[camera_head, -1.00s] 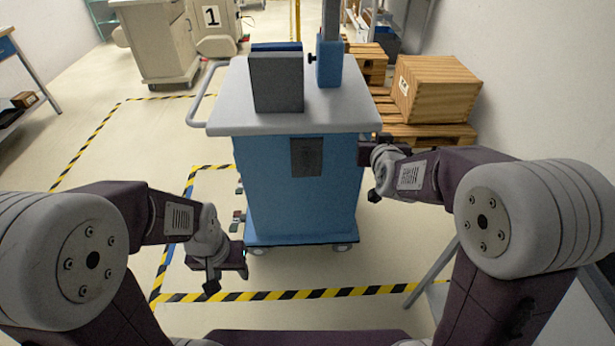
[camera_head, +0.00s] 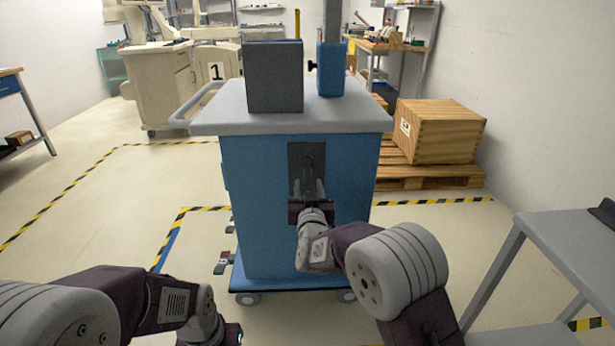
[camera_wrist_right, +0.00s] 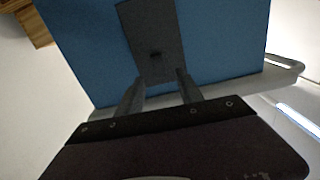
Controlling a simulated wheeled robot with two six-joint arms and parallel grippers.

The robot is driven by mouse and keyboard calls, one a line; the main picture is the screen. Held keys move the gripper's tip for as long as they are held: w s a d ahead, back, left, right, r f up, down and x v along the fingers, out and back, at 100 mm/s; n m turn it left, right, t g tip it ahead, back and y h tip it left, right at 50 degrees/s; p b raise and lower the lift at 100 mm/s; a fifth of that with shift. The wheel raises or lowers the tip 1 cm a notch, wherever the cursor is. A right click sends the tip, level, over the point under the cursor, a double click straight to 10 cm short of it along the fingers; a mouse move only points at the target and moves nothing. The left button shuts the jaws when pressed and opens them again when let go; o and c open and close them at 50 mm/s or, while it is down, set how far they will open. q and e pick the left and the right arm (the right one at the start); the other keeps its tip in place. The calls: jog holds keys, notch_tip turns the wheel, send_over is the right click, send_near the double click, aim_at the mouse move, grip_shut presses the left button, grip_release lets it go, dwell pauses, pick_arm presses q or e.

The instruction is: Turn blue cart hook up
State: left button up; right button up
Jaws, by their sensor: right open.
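The blue cart (camera_head: 255,190) stands ahead with a grey top. A dark plate (camera_head: 306,152) is on its near face, and it also shows in the right wrist view (camera_wrist_right: 150,25). A small dark hook (camera_wrist_right: 155,54) sticks out of the plate; which way it points is too small to tell. My right gripper (camera_head: 308,183) is open in front of the plate's lower part. In the right wrist view its two fingertips (camera_wrist_right: 159,74) are apart, with the hook just beyond the gap between them. My left gripper (camera_head: 228,336) is cut off at the bottom edge.
A grey box (camera_head: 275,80) and a blue post clamp (camera_head: 330,70) stand on the cart top. A wooden crate (camera_head: 435,130) sits on pallets at the right. A grey table (camera_head: 575,240) stands at the near right. The floor left of the cart is clear.

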aim_at(308, 175)
jog(key=w+b, duration=0.2)
jog(key=w, duration=0.4)
jog(key=shift+w+a+f, duration=0.1)
jog(key=shift+w+f, duration=0.05)
jog(key=shift+w, duration=0.6)
grip_shut()
